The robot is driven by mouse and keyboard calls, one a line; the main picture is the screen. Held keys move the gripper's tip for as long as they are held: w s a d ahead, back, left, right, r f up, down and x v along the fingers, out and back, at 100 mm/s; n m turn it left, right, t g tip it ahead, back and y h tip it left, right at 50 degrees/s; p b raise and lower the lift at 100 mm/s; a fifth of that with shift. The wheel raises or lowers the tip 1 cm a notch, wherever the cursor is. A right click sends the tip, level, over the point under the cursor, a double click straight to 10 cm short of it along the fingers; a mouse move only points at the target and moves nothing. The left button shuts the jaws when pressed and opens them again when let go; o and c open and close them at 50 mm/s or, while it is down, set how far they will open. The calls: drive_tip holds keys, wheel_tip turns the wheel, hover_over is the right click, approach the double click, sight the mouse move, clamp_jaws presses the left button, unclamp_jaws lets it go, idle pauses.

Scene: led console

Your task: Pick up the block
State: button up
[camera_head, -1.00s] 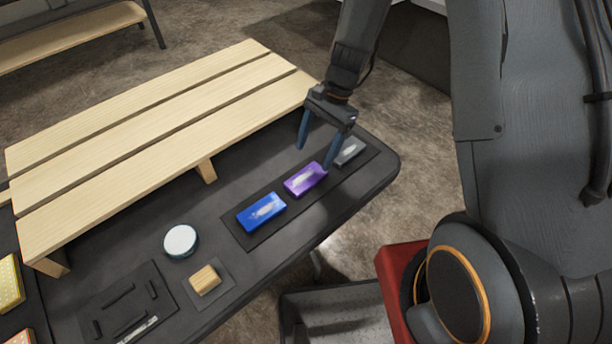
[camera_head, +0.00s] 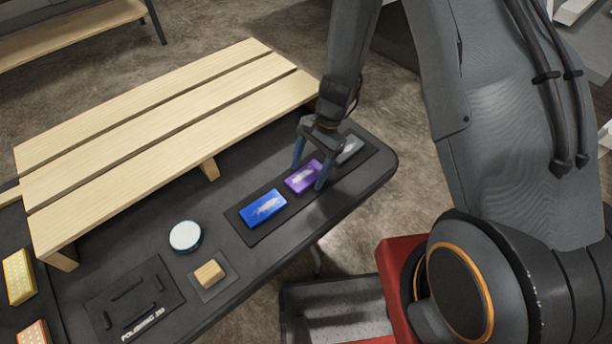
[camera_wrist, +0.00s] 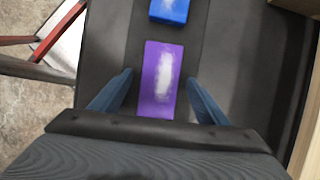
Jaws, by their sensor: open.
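Which block the task means is not told by the pictures. A purple block (camera_head: 303,177) with a pale patch on top lies on a dark strip on the table, between a blue block (camera_head: 263,208) and a grey block (camera_head: 350,148). My gripper (camera_head: 309,175) is open around the purple block, one finger on each side. A small wooden block (camera_head: 209,274) lies on a separate pad.
A slatted wooden rack (camera_head: 165,135) stands behind the strip. A round white-topped puck (camera_head: 185,236) and a dark polishing pad (camera_head: 134,300) lie to the left. Yellow (camera_head: 18,277) and orange (camera_head: 33,335) blocks are at the left edge. A grey bin (camera_head: 330,300) stands below the table edge.

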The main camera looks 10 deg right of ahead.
drive_tip(key=c, duration=1.2)
drive_tip(key=shift+c, duration=0.2)
drive_tip(key=shift+r, duration=0.15)
